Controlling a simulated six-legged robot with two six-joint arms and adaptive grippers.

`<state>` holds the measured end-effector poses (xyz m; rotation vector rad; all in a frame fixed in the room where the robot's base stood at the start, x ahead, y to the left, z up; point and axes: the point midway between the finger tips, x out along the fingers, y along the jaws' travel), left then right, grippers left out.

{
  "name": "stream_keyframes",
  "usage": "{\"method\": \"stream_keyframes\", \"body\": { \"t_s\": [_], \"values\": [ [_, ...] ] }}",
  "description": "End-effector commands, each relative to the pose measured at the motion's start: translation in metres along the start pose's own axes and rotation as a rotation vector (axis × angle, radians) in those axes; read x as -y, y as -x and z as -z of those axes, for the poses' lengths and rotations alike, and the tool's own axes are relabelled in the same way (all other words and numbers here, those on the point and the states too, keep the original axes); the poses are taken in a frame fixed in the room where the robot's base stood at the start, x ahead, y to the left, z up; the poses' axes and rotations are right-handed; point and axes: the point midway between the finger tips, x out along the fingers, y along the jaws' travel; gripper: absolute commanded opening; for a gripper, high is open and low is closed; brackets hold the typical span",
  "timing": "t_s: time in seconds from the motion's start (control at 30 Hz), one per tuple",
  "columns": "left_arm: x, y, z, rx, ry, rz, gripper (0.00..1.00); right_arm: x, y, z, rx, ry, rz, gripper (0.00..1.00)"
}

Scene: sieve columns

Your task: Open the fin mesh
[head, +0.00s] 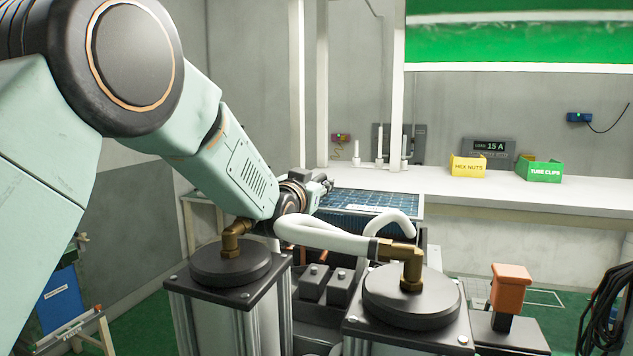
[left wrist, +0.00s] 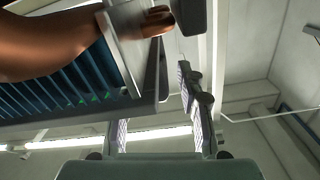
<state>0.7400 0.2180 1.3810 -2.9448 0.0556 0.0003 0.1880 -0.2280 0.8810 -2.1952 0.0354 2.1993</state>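The blue fin mesh (head: 375,201) sits in a pale frame behind the two black-capped columns in the head view. In the left wrist view, blue slats (left wrist: 65,88) in a grey frame fill the left side. My left gripper (head: 322,187) is at the near left edge of the mesh. Its fingers (left wrist: 158,125) stand apart in the left wrist view; the frame's corner hides part of the left finger. I cannot tell whether a finger touches the frame. My right gripper is not in view.
Black-capped columns (head: 231,263) (head: 411,298) stand in front, with brass elbows and a white hose (head: 325,237). A copper pipe (left wrist: 45,48) runs close by the slats. A white bench (head: 530,191) behind holds a yellow bin (head: 467,167) and a green bin (head: 540,169).

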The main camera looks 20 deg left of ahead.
Motion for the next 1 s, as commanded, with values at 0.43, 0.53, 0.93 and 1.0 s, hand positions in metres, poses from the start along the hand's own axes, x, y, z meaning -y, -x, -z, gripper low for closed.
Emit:
{"method": "stream_keyframes", "body": {
  "t_s": [0.43,0.53,0.93,1.0],
  "values": [
    [-0.0009,-0.0001,0.0005,-0.001,-0.002,-0.001,0.07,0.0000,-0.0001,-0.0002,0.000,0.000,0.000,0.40],
    [-0.0017,0.0000,-0.0001,0.000,-0.003,-0.003,0.00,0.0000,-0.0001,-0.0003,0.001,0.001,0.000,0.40],
    [-0.0018,0.0006,-0.0033,0.007,-0.003,-0.003,0.00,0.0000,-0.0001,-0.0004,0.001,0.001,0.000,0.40],
    [-0.0018,0.0007,-0.0038,0.008,-0.003,-0.003,0.00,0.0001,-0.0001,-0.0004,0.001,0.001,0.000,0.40]
  ]
}}
